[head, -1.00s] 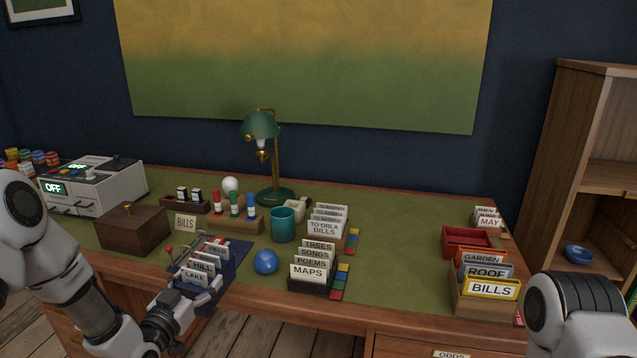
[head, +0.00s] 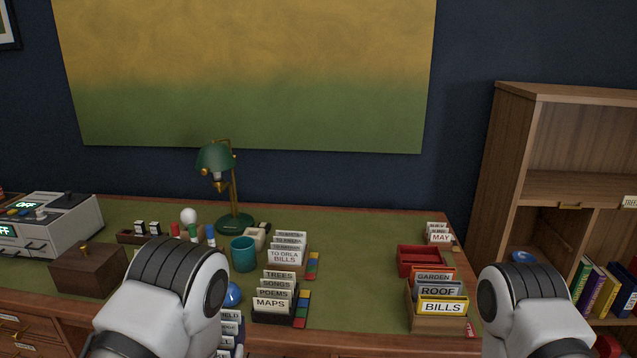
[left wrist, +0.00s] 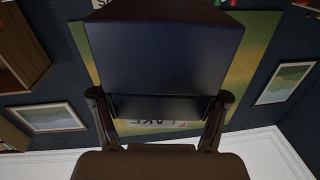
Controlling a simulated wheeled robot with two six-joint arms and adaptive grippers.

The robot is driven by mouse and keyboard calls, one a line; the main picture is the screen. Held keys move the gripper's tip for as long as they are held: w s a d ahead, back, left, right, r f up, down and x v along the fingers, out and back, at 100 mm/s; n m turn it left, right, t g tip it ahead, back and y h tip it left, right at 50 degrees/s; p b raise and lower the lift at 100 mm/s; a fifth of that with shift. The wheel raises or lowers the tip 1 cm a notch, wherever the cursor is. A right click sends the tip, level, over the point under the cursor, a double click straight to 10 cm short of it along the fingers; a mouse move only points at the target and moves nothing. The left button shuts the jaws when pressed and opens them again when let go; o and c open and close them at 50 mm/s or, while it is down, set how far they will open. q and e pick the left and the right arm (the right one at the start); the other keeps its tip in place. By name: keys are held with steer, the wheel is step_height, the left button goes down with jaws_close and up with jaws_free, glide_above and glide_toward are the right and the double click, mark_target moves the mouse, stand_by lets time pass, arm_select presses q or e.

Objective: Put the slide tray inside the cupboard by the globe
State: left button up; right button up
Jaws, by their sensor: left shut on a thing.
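The slide tray (left wrist: 162,55) is a dark navy box that fills the middle of the left wrist view. My left gripper (left wrist: 160,96) is shut on it, with one finger at each side. A card reading LAKE shows beyond its lower edge. In the head view only some of its labelled cards (head: 231,328) show, beside my left arm at the desk's front edge; the arm hides the rest and the gripper. My right arm is at the lower right, but its gripper is out of view.
The desk carries card boxes, a green lamp (head: 235,220), a teal cup (head: 243,254) and a blue ball (head: 233,294). Bare desk top lies right of centre.

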stand_by(0.4)
arm_select(q)
steer(key=shift+f, duration=0.3)
steer(key=shift+w+d+f+m+h, duration=0.1)
steer(key=shift+d+f+m+h, duration=0.6)
steer(key=shift+d+f+h, duration=0.45)
steer(key=shift+w+a+f+h, duration=0.15)
steer(key=shift+f+h, duration=0.1)
steer(key=shift+f, duration=0.15)
steer(key=shift+w+a+f+m+b, duration=0.15)
steer(key=shift+w+f+m+b, duration=0.1)
steer(key=shift+m+b, duration=0.15)
steer(key=w+a+r+b, duration=0.2)
steer(key=a+b, duration=0.1)
steer(key=a, duration=0.4)
steer(key=w+a+r+b, duration=0.3)
steer(key=a, duration=0.5)
steer(key=shift+w+a+n+b, duration=0.2)
steer(key=shift+a+n+b, duration=0.1)
steer(key=shift+n, duration=0.1)
